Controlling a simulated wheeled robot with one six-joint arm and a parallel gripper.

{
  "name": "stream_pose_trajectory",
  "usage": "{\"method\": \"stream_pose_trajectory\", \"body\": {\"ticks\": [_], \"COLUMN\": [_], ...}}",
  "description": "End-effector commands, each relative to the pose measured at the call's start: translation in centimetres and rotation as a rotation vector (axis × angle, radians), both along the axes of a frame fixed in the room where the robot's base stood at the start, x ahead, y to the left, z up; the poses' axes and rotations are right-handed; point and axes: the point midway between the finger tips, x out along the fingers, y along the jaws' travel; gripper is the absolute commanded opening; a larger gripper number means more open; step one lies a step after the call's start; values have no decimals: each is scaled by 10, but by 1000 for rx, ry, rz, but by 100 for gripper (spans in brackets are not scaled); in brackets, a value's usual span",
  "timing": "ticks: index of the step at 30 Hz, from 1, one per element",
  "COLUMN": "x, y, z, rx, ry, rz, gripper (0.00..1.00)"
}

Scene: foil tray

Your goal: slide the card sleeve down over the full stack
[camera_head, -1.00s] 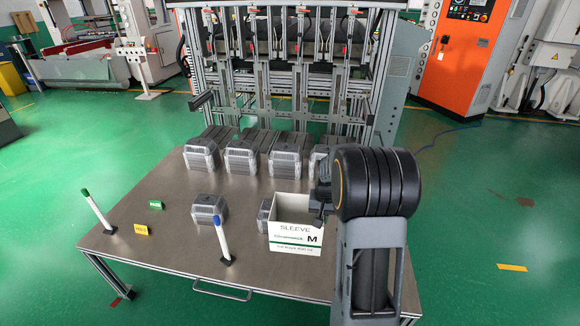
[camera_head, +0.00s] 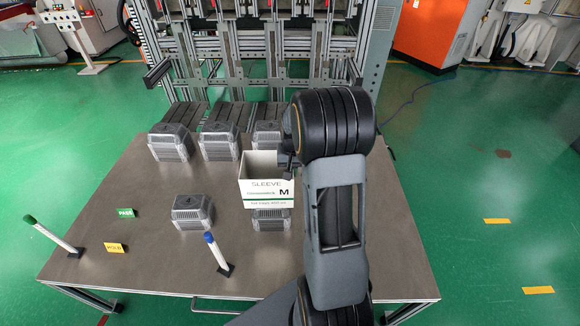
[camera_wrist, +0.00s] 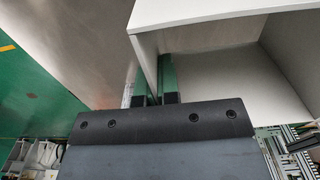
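The card sleeve (camera_head: 266,194) is a white open box with green print, upright in the head view. It hides the top of a grey stack of trays (camera_head: 271,222), whose lower part shows beneath its bottom edge. I cannot tell whether the sleeve is around the stack's top or just above it. My gripper (camera_head: 288,167) is at the sleeve's right side. In the wrist view my gripper (camera_wrist: 153,88) has a finger on each side of the sleeve's wall (camera_wrist: 149,58), shut on it. The sleeve's interior looks pale and empty where visible.
Another stack (camera_head: 192,212) stands to the left, and several more (camera_head: 170,143) line the back below the machine frame. A blue-capped white post (camera_head: 218,254) and a green-capped one (camera_head: 55,236) stand at the front. PASS (camera_head: 125,213) and HOLD (camera_head: 115,248) signs are left.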

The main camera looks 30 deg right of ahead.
Motion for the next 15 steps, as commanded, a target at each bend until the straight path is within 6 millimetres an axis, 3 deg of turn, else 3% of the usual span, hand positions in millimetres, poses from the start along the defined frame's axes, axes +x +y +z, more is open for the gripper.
{"method": "stream_pose_trajectory", "body": {"ticks": [15], "x": [0], "y": [1], "z": [-59], "rx": [0], "ry": [0], "rz": [3], "gripper": [0]}}
